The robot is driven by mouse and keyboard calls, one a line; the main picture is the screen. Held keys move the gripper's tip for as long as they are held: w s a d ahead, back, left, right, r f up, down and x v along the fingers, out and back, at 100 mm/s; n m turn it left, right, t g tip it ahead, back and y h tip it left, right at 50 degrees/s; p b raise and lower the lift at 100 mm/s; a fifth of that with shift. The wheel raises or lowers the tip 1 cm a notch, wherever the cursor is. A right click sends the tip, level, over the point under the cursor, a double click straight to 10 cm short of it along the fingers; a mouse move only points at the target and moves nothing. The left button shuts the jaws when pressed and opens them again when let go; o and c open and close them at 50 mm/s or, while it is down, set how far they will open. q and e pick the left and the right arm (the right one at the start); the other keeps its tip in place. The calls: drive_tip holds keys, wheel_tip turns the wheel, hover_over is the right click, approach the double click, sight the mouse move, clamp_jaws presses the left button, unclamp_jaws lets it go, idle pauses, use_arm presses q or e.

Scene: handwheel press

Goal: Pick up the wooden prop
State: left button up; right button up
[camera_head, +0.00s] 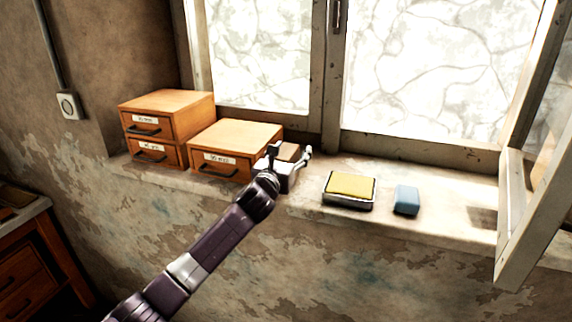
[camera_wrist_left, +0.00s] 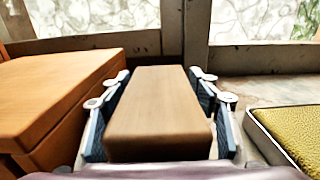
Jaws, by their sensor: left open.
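The wooden prop (camera_wrist_left: 158,108) is a plain brown block. In the left wrist view it lies lengthwise between the two fingers of my left gripper (camera_wrist_left: 160,112). The dark blue finger pads stand along its two long sides; the jaws are open, and I cannot tell whether either pad touches the wood. In the head view the left gripper (camera_head: 290,153) is over the windowsill, and a small part of the prop (camera_head: 289,150) shows between its fingers. The gripper hides the rest of the prop there. My right gripper is not in view.
Wooden drawer boxes (camera_head: 236,136) stand on the sill (camera_head: 450,212) close left of the gripper. A yellow-topped pad in a metal tin (camera_head: 349,189) and a blue block (camera_head: 406,200) lie to the right. The window frame (camera_head: 400,150) rises behind; an open sash (camera_head: 535,205) juts out at right.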

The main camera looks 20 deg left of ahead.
use_arm(q)
drive_tip(key=shift+w, duration=0.2)
drive_tip(key=c, duration=1.6)
drive_tip(key=shift+o, duration=0.2)
drive_tip(key=shift+r, duration=0.1)
